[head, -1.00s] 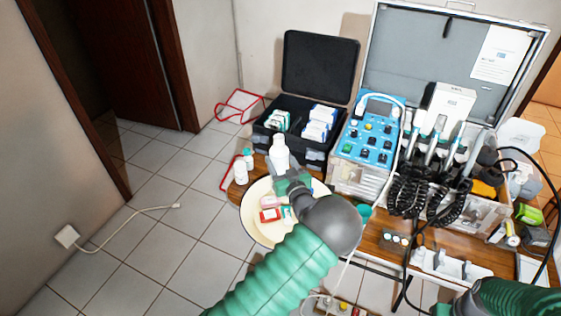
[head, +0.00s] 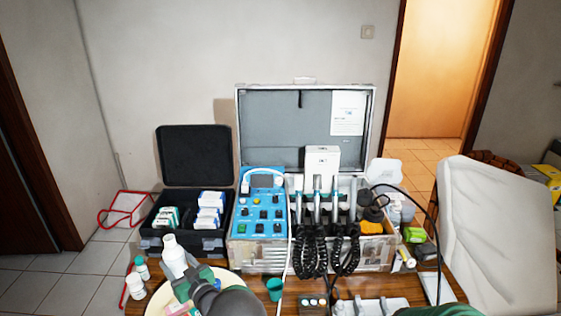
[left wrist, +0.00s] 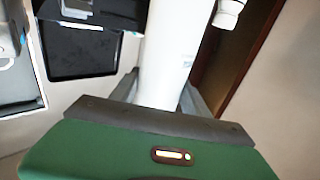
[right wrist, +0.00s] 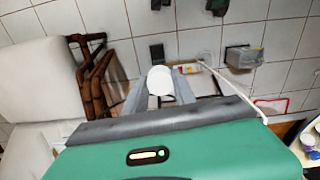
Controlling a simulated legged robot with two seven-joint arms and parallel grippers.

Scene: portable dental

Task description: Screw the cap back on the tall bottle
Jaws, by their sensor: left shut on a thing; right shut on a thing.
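The tall white bottle (head: 174,256) is upright with a slight tilt over the left end of the table in the head view. My left gripper (head: 187,283) is shut on its lower part. The bottle also fills the middle of the left wrist view (left wrist: 168,55), between the fingers. Its top is too small to tell its detail. My right gripper (right wrist: 160,92) is shut on a round white piece, which looks like the cap (right wrist: 160,80), in the right wrist view. In the head view only a bit of my right arm shows at the lower right; its gripper is out of frame.
A cream round tray (head: 232,279) lies under my left arm. Behind are a black case (head: 152,240), a blue control unit (head: 259,215) and handpieces with coiled cords. A green cup (head: 274,289) stands to the right.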

